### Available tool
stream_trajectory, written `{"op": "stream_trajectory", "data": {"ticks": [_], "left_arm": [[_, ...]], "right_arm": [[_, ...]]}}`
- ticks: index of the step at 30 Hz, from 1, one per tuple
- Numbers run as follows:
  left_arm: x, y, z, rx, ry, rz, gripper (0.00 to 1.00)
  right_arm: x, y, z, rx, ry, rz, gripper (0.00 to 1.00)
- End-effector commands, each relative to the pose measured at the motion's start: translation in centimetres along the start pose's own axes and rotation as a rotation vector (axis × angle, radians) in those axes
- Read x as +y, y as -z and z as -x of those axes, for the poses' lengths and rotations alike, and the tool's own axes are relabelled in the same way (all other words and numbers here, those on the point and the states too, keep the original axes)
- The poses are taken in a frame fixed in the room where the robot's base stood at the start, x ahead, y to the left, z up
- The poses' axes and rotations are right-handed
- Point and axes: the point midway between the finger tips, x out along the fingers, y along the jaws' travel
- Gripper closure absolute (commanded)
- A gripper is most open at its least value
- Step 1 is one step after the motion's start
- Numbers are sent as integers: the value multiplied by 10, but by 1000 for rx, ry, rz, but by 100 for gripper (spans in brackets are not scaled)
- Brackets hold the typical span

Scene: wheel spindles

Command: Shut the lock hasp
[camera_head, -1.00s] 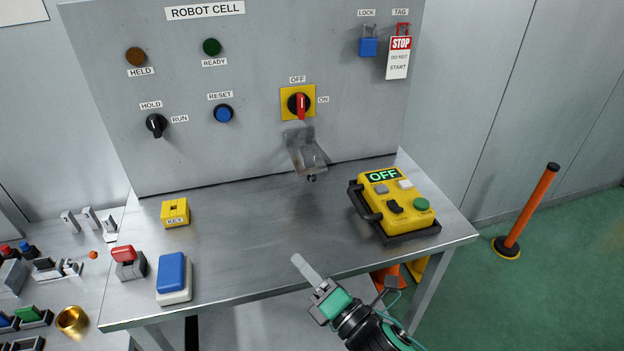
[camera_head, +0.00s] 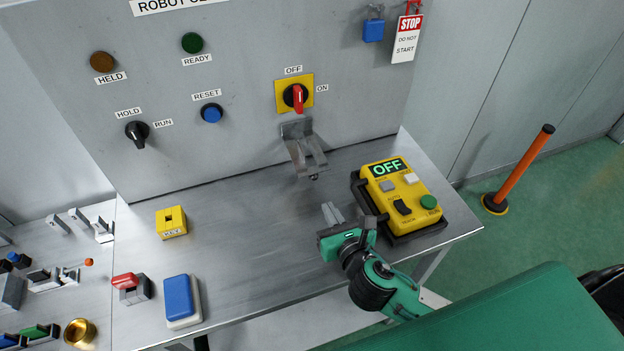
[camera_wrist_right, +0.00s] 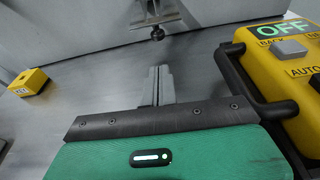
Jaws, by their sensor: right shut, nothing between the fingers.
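The grey metal lock hasp (camera_head: 304,152) is on the panel just below the red rotary switch (camera_head: 297,96). Its plate hangs down and slants out from the panel, with a small dark knob at its lower end. The hasp's lower end also shows at the top of the right wrist view (camera_wrist_right: 157,18). My right gripper (camera_head: 332,212) is over the table, in front of and below the hasp, apart from it. Its fingers are together and empty, and they point toward the hasp in the right wrist view (camera_wrist_right: 158,78). My left gripper is not in view.
A yellow pendant (camera_head: 402,196) in a dark cradle stands close to the right of my right gripper. A yellow key block (camera_head: 171,222), a red-topped switch (camera_head: 127,282) and a blue-topped box (camera_head: 181,299) sit at the left. The middle of the table is clear.

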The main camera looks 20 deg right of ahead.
Motion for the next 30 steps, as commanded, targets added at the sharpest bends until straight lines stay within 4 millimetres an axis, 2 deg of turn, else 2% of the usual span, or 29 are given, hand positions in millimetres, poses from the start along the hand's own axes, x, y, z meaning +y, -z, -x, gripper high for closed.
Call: {"op": "stream_trajectory", "data": {"ticks": [5, 12, 18, 23, 30], "left_arm": [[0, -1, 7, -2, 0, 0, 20], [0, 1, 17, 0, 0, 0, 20], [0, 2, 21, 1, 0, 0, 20], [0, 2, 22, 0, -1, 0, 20], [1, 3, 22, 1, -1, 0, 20]], "right_arm": [[0, -3, -20, -1, 1, 0, 100], [0, -3, -64, -1, 1, -1, 100], [0, -2, -89, -1, 0, -2, 100], [1, -1, -97, 0, -1, -3, 100], [1, 0, -98, 0, -2, -2, 100]]}}
